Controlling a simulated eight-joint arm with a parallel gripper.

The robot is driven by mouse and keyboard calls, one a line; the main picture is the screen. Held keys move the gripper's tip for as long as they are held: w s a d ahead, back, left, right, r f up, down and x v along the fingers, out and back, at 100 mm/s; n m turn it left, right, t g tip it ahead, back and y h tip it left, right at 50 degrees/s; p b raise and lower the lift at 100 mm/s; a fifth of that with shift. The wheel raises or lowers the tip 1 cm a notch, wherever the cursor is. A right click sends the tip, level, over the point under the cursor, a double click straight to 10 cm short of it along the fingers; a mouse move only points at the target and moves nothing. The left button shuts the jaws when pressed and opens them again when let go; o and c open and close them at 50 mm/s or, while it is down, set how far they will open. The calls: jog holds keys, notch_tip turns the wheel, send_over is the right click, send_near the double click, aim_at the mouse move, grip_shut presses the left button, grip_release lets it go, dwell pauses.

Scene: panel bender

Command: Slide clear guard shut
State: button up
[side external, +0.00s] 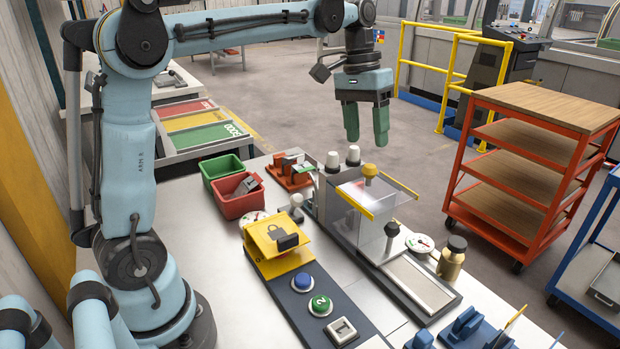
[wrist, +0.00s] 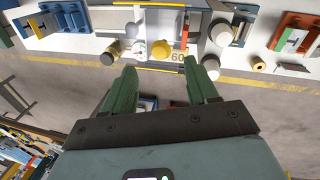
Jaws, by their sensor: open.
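The clear guard (side external: 371,240) is a see-through box with yellow edge strips, on the narrow grey machine at the right of the bench in the side external view. A yellow knob (side external: 370,171) stands at its top; the same knob shows in the wrist view (wrist: 160,49). A dark round knob on a stem (side external: 391,229) stands at the guard's front side, beside the pale track (side external: 420,284). My gripper (side external: 366,141) has green fingers, spread apart and empty. It hangs above and behind the guard, touching nothing. The wrist view also shows its fingers (wrist: 162,74) apart.
A yellow padlock-marked box (side external: 272,240) and a button panel (side external: 311,299) lie left of the machine. Red (side external: 238,200) and green (side external: 221,169) bins stand behind. Two pale caps (side external: 353,155) rise beyond the guard. An orange shelf cart (side external: 545,120) stands right.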

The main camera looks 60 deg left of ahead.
jog(key=r, duration=0.2)
jog(key=a+r, duration=0.1)
jog(key=r, duration=0.2)
jog(key=shift+s, duration=0.1)
jog(key=m+y, duration=0.4)
send_near(370, 164)
jog(key=f, duration=0.6)
jog(key=a+f, duration=0.1)
jog(key=f, duration=0.2)
jog(key=shift+a+f, duration=0.15)
jog(key=shift+f, duration=0.25)
jog(key=shift+a, duration=0.1)
grip_shut()
